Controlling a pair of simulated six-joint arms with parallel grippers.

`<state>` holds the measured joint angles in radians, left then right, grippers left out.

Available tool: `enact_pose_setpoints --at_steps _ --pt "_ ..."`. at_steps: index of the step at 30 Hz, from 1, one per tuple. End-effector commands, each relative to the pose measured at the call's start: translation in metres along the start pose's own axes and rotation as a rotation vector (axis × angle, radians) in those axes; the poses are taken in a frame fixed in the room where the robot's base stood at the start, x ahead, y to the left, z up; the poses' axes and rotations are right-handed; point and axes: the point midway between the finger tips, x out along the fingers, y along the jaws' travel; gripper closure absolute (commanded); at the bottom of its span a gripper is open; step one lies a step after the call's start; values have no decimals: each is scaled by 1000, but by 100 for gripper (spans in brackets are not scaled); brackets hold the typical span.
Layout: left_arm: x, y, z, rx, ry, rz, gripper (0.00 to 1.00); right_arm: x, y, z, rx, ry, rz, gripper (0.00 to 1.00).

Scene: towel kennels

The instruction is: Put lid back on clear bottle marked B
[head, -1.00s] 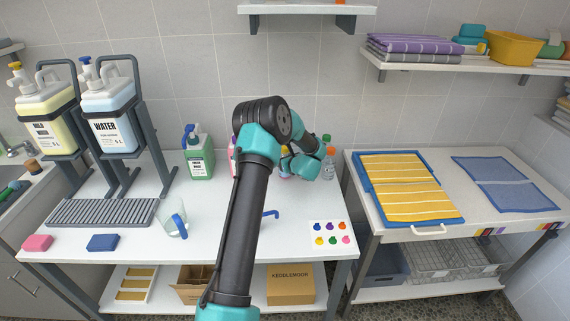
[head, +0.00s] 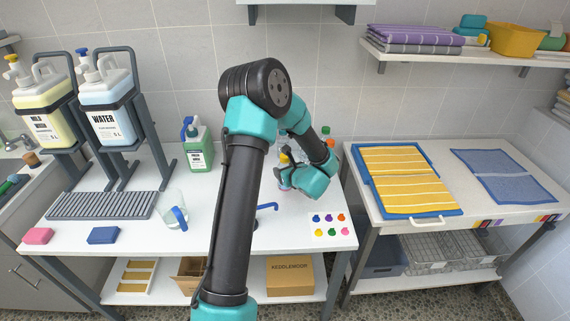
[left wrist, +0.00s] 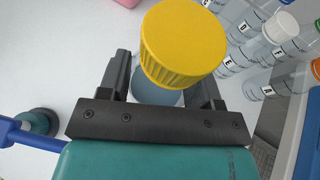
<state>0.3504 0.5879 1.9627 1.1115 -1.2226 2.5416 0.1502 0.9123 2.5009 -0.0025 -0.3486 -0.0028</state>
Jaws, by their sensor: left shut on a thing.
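My left gripper (left wrist: 165,88) is shut on a bottle (left wrist: 152,93) with a ribbed yellow lid (left wrist: 183,42). The fingers stand either side of its pale, clear body, just below the lid. The lid sits over the bottle's top; how tightly it is seated I cannot tell. No letter shows on this bottle. In the head view the gripper (head: 284,181) is over the back right part of the white table. Several clear bottles (left wrist: 262,55) with lettered labels stand to the right in the left wrist view; one has a white lid (left wrist: 281,23). My right gripper is not in view.
A green jug (head: 199,150) stands at the back. A clear pitcher (head: 174,212) is at the front left. A blue hooked piece (head: 267,207) and a card with coloured dots (head: 330,226) lie near the front. A yellow striped towel (head: 405,180) lies on the right table.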

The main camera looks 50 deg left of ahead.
Motion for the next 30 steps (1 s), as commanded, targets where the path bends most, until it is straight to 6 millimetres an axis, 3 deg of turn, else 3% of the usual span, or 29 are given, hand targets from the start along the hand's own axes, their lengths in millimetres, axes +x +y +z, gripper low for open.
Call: enact_pose_setpoints --at_steps 16,17,30 --pt "-5 2 -1 0 0 0 68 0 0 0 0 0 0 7" --pt "-5 2 -1 0 0 0 43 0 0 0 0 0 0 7" --pt "-5 2 -1 0 0 0 84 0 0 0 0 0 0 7"
